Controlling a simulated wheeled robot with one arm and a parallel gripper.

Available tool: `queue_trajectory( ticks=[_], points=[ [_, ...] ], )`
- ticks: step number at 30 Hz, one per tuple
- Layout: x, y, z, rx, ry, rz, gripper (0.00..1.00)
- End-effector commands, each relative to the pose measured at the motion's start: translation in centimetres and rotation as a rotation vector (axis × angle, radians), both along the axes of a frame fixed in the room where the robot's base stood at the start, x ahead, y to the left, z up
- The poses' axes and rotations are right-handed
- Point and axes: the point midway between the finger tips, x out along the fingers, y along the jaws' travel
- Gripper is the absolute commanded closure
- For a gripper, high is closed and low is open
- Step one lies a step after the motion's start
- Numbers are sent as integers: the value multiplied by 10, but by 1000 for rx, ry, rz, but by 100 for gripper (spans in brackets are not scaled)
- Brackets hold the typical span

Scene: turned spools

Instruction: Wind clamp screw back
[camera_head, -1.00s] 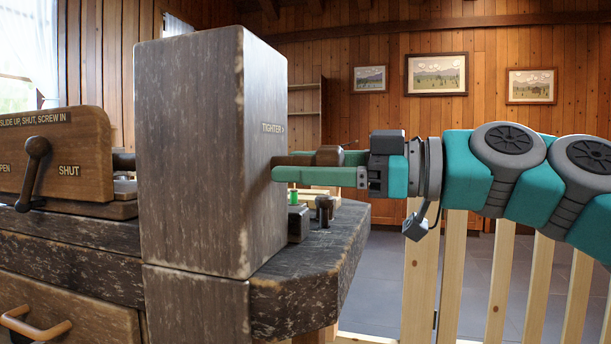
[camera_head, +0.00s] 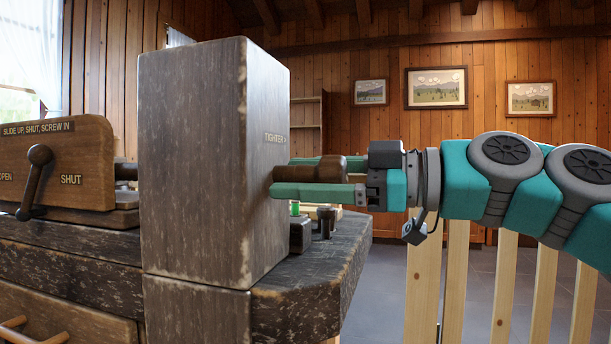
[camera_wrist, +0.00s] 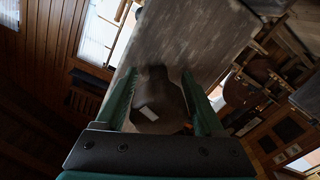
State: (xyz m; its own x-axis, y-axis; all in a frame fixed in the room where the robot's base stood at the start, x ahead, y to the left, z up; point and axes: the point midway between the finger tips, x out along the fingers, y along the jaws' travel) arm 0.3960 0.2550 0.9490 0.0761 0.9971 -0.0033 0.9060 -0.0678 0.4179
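The clamp screw's dark brown turned knob (camera_head: 333,168) sticks out from the right face of the tall grey-brown wooden block (camera_head: 200,160), beside the lettering "TIGHTER". My gripper (camera_head: 300,176) comes in level from the right, with its green fingers on either side of the knob and their tips close to the block. In the wrist view the knob (camera_wrist: 158,100), with a pale patch on it, fills the space between the fingers (camera_wrist: 162,98) and they appear shut on it. The screw's thread is hidden inside the block.
A wooden panel (camera_head: 75,160) at the left carries a dark lever (camera_head: 38,170) and "OPEN" and "SHUT" labels. Small dark fittings (camera_head: 310,225) stand on the bench (camera_head: 315,270) below my gripper. Pale wooden slats (camera_head: 455,275) stand beneath my arm.

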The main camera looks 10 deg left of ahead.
Motion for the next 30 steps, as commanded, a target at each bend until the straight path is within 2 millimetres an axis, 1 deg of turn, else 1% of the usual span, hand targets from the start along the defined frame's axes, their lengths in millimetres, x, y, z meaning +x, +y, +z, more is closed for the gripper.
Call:
queue_trajectory(
  ticks=[1, 4, 11, 16, 20, 27, 30],
  points=[
    [0, -1, 0, 0, 0, -1, 23],
    [0, -1, 1, 2, 0, -1, 12],
    [0, -2, 1, 3, 0, -2, 12],
    [0, -9, 2, 3, 0, -3, 12],
    [-2, -24, 2, 4, 0, -1, 12],
    [-5, -63, 3, 4, -1, -2, 12],
    [-6, -74, 2, 3, 0, -1, 12]
  ],
)
